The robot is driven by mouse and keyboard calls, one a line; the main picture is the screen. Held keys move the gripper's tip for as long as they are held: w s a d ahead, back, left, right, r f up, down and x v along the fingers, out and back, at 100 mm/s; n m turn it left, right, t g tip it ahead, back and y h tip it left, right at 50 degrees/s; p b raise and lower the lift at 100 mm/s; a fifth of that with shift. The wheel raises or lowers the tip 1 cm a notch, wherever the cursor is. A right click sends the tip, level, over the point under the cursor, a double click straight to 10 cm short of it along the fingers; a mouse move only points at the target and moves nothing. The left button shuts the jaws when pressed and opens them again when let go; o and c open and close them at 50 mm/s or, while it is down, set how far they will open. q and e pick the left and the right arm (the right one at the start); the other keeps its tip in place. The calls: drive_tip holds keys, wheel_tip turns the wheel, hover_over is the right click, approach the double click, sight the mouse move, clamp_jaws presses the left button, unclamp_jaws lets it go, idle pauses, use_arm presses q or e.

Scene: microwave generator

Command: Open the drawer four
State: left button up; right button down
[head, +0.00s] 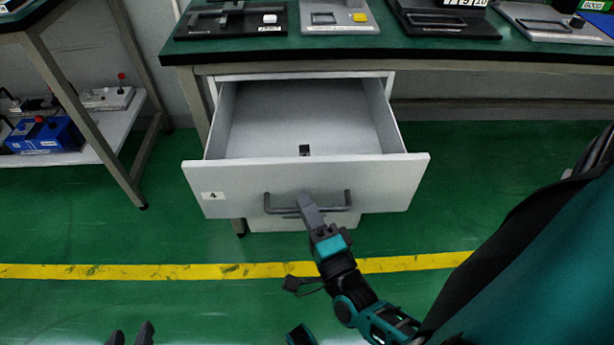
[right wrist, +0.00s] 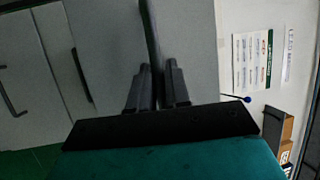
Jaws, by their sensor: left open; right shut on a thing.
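The drawer four (head: 235,205) is pulled out from under the workbench in the head view. It has a white front with a "4" label and a dark bar handle (head: 347,200). My right gripper (head: 305,200) is shut on this handle near its middle. In the right wrist view my right gripper (right wrist: 157,75) has its fingers on either side of the dark handle bar (right wrist: 150,30). My left gripper (head: 131,335) is open and empty at the bottom left of the head view; only its fingertips show.
A small black item (head: 304,150) is inside the drawer. The green-topped workbench (head: 420,50) above carries several devices. A side table (head: 60,25) with a lower shelf stands at the left. The green floor (head: 110,235) with a yellow line is clear in front.

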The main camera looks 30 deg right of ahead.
drive_tip(key=shift+s+a, duration=0.3)
drive_tip(key=shift+s, duration=0.15)
drive_tip(key=c, duration=1.2)
unclamp_jaws()
drive_tip(key=shift+o, duration=0.2)
